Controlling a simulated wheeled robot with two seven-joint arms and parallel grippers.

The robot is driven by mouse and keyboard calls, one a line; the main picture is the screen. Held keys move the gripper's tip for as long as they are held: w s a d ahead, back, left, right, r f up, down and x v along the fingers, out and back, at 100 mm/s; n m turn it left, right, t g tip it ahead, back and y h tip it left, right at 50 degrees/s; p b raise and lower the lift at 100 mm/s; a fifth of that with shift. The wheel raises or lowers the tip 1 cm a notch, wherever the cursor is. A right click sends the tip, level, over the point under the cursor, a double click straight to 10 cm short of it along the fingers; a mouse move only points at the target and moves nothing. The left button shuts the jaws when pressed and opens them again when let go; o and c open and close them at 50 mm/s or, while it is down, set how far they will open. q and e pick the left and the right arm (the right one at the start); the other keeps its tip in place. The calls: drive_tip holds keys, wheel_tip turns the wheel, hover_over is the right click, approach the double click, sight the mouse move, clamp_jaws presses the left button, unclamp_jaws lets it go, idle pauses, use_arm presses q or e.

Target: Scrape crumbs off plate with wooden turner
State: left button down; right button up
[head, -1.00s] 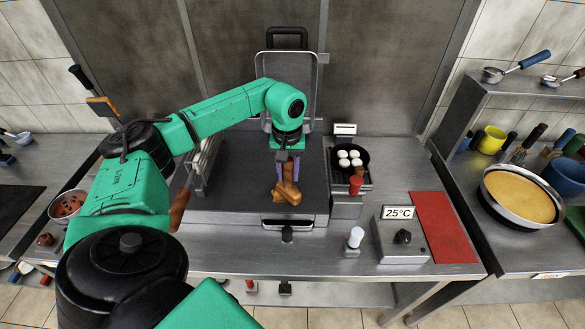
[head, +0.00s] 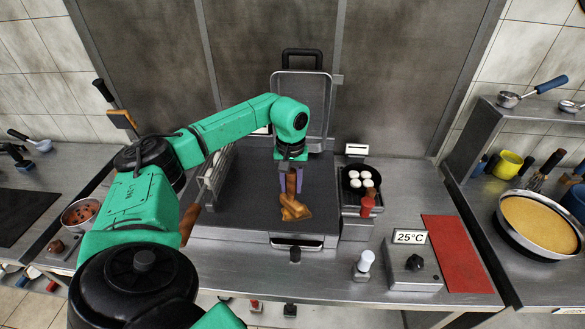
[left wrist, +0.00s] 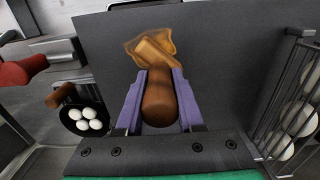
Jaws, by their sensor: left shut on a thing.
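My left gripper (head: 291,187) has purple fingers shut on the dark brown handle of the wooden turner. In the left wrist view the handle lies between the fingers (left wrist: 159,80). The turner's lighter, angled head (head: 294,207) points down over the front part of the dark flat plate (head: 245,198). It also shows in the left wrist view (left wrist: 153,46), slightly blurred. The head looks at or just above the plate; contact cannot be told. No crumbs can be made out. My right gripper is not in view.
A rack (head: 214,178) stands at the plate's left. A raised lid (head: 301,97) stands behind. A tray (head: 297,241) sits at the front edge.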

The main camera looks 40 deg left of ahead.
use_arm(q)
drive_tip(key=shift+w+a, duration=0.2)
drive_tip(key=shift+a, duration=1.35)
drive_tip(key=shift+r+p, duration=0.7)
drive_tip(key=shift+r, duration=0.1)
